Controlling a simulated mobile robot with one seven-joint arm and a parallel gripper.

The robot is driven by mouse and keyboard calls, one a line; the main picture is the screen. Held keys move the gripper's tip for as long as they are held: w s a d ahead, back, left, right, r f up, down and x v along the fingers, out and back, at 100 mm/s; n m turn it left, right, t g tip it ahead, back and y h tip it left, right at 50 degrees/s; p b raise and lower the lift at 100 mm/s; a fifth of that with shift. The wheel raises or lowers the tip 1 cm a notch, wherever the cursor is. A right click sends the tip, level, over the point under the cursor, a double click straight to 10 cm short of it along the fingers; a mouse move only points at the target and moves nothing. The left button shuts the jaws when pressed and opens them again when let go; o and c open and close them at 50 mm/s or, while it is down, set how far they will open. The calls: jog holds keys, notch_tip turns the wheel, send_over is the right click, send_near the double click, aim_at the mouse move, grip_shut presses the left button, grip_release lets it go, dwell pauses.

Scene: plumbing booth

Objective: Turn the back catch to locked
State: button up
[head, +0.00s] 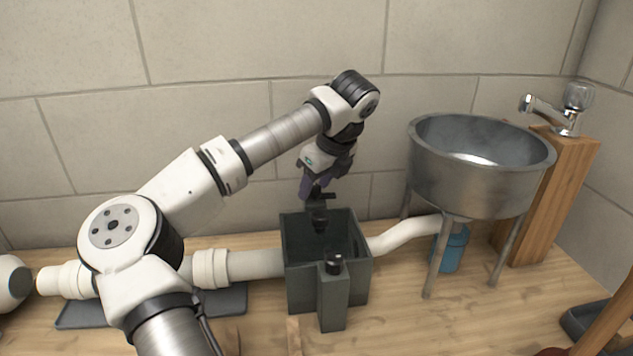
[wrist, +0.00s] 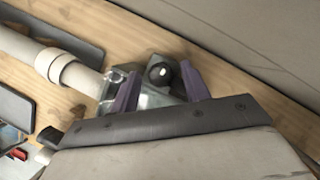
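A dark grey-green box (head: 299,280) stands on the wooden surface, joined to white pipes on both sides. A black knob (head: 334,263) tops the post at its front. The back catch, a black piece (head: 320,220), shows at the box's back side, below my gripper (head: 316,193). In the wrist view, my gripper (wrist: 160,88) is open, its two purple fingers apart. A round black knob (wrist: 160,73) appears between them, with nothing seen gripped. Whether the fingers touch it, and the catch's exact turn, I cannot tell.
A metal basin (head: 465,185) on legs stands to the right, with a blue container (head: 451,250) beneath it. A tap (head: 550,112) on a wooden post is behind it. A white pipe (head: 255,263) runs left over a dark tray (head: 90,314). The tiled wall is close behind.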

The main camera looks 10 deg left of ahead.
jog(key=c, duration=0.9)
jog(key=shift+o, duration=0.2)
jog(key=shift+f+m+b, duration=0.1)
jog(key=shift+m+b, duration=0.2)
jog(key=shift+m, duration=0.1)
jog(key=m+t+b, duration=0.1)
jog(key=m+b, duration=0.1)
jog(key=shift+a+m+h, duration=0.1)
jog(key=shift+m+h, duration=0.3)
jog(key=m, duration=0.2)
jog(key=m+t+h+b, duration=0.1)
jog(key=m, duration=0.1)
jog(key=shift+s+a+h, duration=0.1)
jog(key=shift+h, duration=0.2)
jog(key=m+h, duration=0.1)
jog(key=m, duration=0.3)
jog(key=shift+a+r+m+h, duration=0.1)
jog(key=shift+r+m+h, duration=0.1)
jog(key=shift+m+h, duration=0.2)
jog(key=shift+a+m+h+p, duration=0.1)
jog(key=shift+m+h+p, duration=0.7)
jog(key=shift+m, duration=1.2)
